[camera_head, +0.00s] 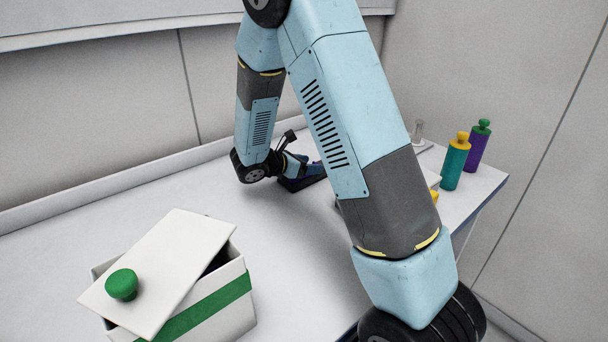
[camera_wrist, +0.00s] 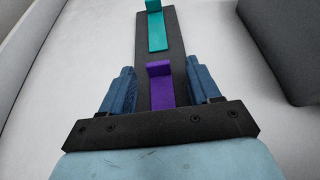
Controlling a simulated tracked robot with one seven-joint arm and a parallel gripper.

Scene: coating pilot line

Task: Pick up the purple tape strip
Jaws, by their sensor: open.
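The purple tape strip (camera_wrist: 160,88) shows in the wrist view, lying on a dark narrow board (camera_wrist: 174,38) with one end standing up as a tab. My gripper (camera_wrist: 164,88) is open, with one blue finger on each side of the purple strip. I see no finger touching it, and the gripper's black front bar hides the strip's near end. In the head view my gripper (camera_head: 292,166) is low at the board (camera_head: 302,182), and my arm hides much of that area.
A teal strip (camera_wrist: 157,30) lies farther along the board. A dark grey block (camera_wrist: 285,45) stands to the right. In the head view, a white box (camera_head: 215,308) with a tilted lid (camera_head: 172,262) stands front left. A teal bottle (camera_head: 454,164) and a purple bottle (camera_head: 477,147) stand at right.

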